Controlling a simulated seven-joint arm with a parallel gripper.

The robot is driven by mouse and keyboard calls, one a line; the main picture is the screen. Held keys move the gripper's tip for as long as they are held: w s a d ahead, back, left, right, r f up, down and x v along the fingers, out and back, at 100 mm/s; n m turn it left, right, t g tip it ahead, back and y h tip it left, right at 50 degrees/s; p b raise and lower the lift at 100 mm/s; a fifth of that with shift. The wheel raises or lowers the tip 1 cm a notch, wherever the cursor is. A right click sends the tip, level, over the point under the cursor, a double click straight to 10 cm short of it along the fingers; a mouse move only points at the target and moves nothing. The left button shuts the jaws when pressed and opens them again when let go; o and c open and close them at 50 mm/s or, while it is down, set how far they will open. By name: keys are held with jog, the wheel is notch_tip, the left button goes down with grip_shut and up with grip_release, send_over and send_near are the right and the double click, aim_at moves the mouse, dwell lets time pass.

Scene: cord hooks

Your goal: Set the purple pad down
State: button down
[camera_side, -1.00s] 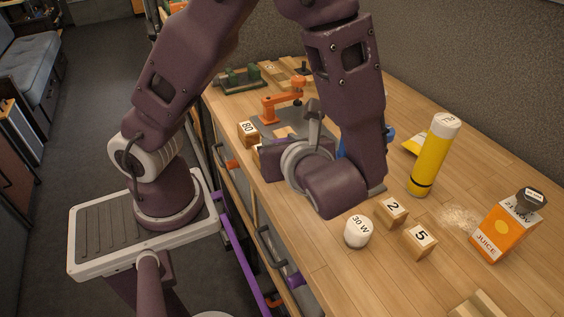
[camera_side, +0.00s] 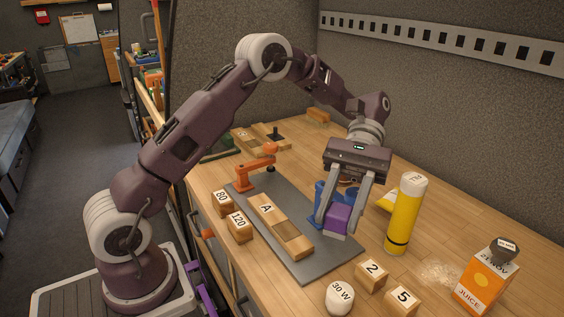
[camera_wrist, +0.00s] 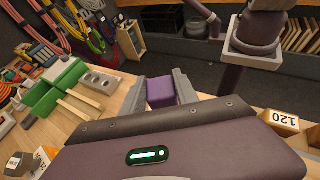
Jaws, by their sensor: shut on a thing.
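The purple pad (camera_side: 338,217) is a small purple block with a pale underside. My gripper (camera_side: 342,225) is shut on it, with one finger on each side, near the right edge of the grey mat. The pad also shows between the fingers in the wrist view (camera_wrist: 161,92). I cannot tell whether its underside touches the surface below. A wooden block marked A (camera_side: 266,208) lies on the grey mat (camera_side: 312,264), left of the pad.
An orange clamp (camera_side: 255,168) stands at the mat's back. Blocks 80 (camera_side: 222,203) and 120 (camera_side: 239,227) sit left. A yellow bottle (camera_side: 404,215) stands close right. The 30 W piece (camera_side: 339,297), blocks 2 (camera_side: 371,274) and 5 (camera_side: 403,300), and juice carton (camera_side: 484,280) are in front. Blue things lie behind the fingers.

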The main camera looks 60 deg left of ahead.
jog(key=w+a+r+n+t+h, duration=0.1)
jog(key=w+a+n+t, duration=0.1)
jog(key=w, duration=0.1)
jog(key=w+a+r+n+t+h, duration=0.1)
jog(key=w+a+n+t+h, duration=0.1)
jog(key=w, duration=0.1)
jog(key=w+a+r+n+t+h, duration=0.1)
jog(key=w+n+t+h, duration=0.1)
jog(key=w+n, duration=0.1)
jog(key=shift+w+a, duration=0.3)
jog(key=shift+a, duration=0.1)
jog(key=w+a+f+n+t, duration=0.1)
jog(key=w+a+n+t, duration=0.35)
jog(key=a, duration=0.45)
jog(key=w+a+f+n+t, duration=0.2)
jog(key=w+a+n+t, duration=0.3)
jog(key=a, duration=0.3)
jog(key=s+a+f+n+t+y, duration=0.1)
jog(key=a+f+n+t+y, duration=0.2)
jog(key=a, duration=0.7)
jog(key=s+a+f+n+t+y, duration=0.1)
jog(key=a+n+t+y, duration=0.35)
jog(key=a, duration=0.65)
jog(key=shift+n+h, duration=0.25)
jog(key=shift+n, duration=0.35)
jog(key=f, duration=1)
jog(key=shift+a, duration=0.3)
jog(key=shift+w+f, duration=0.1)
jog(key=shift+f, duration=0.1)
